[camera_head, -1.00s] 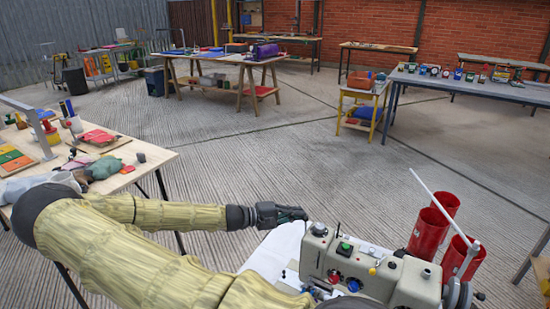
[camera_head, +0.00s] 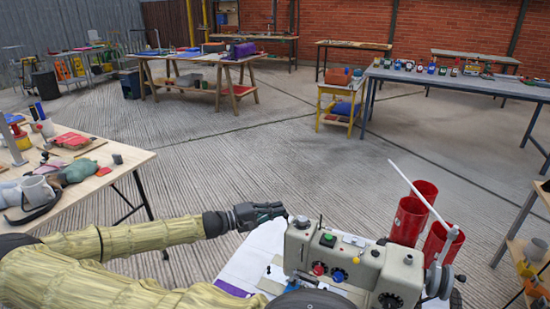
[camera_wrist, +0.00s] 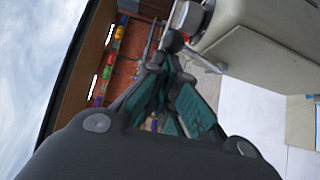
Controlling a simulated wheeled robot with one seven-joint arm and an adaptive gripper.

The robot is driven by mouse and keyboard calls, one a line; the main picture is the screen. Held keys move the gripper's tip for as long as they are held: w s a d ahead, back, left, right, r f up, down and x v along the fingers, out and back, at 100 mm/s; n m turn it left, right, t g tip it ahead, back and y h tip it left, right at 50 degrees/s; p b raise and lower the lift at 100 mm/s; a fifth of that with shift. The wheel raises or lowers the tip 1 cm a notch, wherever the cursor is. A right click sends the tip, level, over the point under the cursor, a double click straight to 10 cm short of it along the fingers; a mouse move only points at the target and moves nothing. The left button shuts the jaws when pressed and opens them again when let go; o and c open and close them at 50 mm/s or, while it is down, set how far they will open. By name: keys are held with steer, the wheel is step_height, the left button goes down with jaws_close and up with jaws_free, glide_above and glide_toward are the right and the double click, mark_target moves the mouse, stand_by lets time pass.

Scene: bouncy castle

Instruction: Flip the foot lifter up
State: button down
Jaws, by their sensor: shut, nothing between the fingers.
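A beige sewing machine (camera_head: 345,262) with coloured knobs stands on a white surface in front of me. It also fills the upper right of the wrist view (camera_wrist: 262,45). My gripper (camera_head: 284,208) is shut and empty, just beyond the machine's upper left corner in the head view. In the wrist view my gripper (camera_wrist: 166,50) has its fingertips close to the machine's end, near a shiny metal part (camera_wrist: 188,18). I cannot tell whether they touch it. I cannot make out the foot lifter for sure; the machine's body hides its far side in the head view.
Red cylinders (camera_head: 408,220) stand close behind the machine's right end, with a slanted white rod there. A cluttered wooden table (camera_head: 128,152) is at the left. A shelf (camera_head: 517,255) is at the right edge.

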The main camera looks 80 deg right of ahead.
steer(key=w+d, duration=0.1)
steer(key=d, duration=0.3)
steer(key=v, duration=1)
steer(key=shift+f+b, duration=0.35)
steer(key=shift+f, duration=0.1)
steer(key=shift+w, duration=0.1)
